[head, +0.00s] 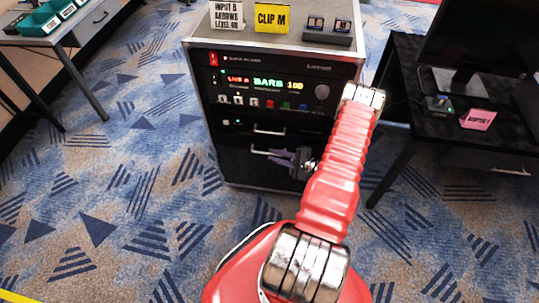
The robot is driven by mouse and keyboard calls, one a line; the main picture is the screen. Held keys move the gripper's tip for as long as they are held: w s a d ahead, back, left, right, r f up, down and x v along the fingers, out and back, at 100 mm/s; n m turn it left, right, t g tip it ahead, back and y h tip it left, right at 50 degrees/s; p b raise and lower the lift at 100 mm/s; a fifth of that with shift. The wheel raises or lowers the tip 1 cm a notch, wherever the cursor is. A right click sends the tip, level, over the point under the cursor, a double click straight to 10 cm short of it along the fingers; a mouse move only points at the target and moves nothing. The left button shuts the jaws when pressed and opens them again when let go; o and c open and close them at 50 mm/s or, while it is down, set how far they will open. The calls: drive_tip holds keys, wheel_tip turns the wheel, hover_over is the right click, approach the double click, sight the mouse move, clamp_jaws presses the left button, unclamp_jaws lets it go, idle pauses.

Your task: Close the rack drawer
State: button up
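The black equipment rack (212,110) stands in the middle of the head view. Below its lit display panel are two silver bar handles, an upper one (269,131) and a lower one (262,151), on dark fronts. The lower drawer front (240,163) is dark, and I cannot tell how far it stands out. My gripper (275,157) is at the lower handle, its greyish-purple fingers pointing left. At this size I cannot tell if it touches the handle or if the fingers are open. My red arm hides the rack's lower right part.
Signs and a small black device (326,33) stand on the rack top. A black table (400,100) with a monitor (485,40) and a pink card (478,118) is close on the right. A desk (75,32) stands at upper left. The patterned carpet in front is clear.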

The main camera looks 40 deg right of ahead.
drive_tip(key=shift+x, duration=1.3)
drive_tip(key=shift+c, duration=0.2)
clamp_jaws()
drive_tip(key=shift+f, duration=0.1)
